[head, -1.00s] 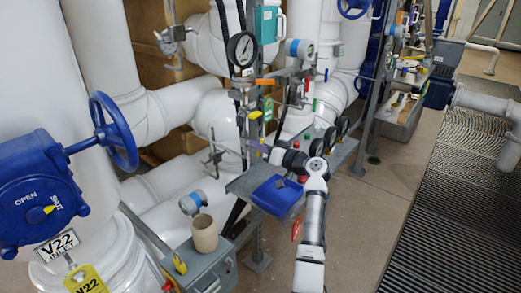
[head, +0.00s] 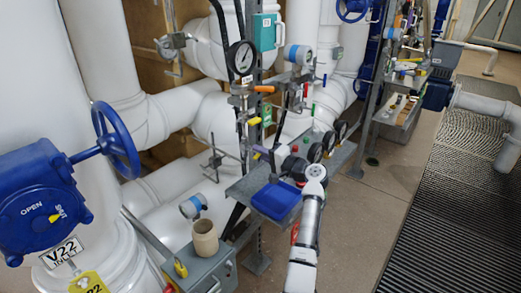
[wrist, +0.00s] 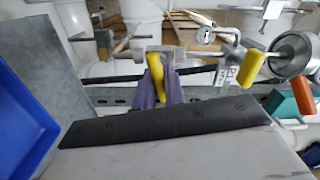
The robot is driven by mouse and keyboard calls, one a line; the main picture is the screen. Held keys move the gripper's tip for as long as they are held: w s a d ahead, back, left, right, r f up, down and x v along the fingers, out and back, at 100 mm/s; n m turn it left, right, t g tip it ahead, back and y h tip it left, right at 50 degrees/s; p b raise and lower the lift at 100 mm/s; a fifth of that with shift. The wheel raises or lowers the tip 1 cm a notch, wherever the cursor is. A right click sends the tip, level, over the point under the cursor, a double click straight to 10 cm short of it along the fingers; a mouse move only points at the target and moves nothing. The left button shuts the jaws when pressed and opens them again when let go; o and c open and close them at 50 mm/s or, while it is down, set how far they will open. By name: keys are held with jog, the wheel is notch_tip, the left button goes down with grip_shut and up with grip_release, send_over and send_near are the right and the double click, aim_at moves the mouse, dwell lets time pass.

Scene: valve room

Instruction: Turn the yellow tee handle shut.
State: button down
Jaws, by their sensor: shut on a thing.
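The yellow tee handle (wrist: 155,75) stands near the middle of the wrist view, on a thin metal pipe with a small valve body. My gripper (wrist: 160,88) has purple fingers, one on each side of this handle, and is shut on it. In the head view my gripper (head: 261,152) reaches left to the pipe rack, just above the grey shelf. The handle there is mostly hidden by the fingers. A second yellow handle (wrist: 251,69) sits to the right in the wrist view, apart from my gripper. It also shows above my gripper in the head view (head: 254,121).
An orange handle (head: 264,89) and a pressure gauge (head: 242,58) are above. A blue bin (head: 276,200) sits on the shelf below my gripper. Black gauges (head: 315,152) stand close to my arm. A beige cup (head: 204,238) is on a grey box.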

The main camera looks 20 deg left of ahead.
jog(key=shift+m+p, duration=0.5)
jog(key=shift+m, duration=0.6)
jog(key=shift+f, duration=0.1)
jog(key=c, duration=1.5)
grip_release()
jog(key=b+v, duration=0.3)
jog(key=v, duration=1)
jog(key=shift+s+d+b, duration=0.1)
jog(key=shift+d+b, duration=0.2)
jog(key=shift+d, duration=0.1)
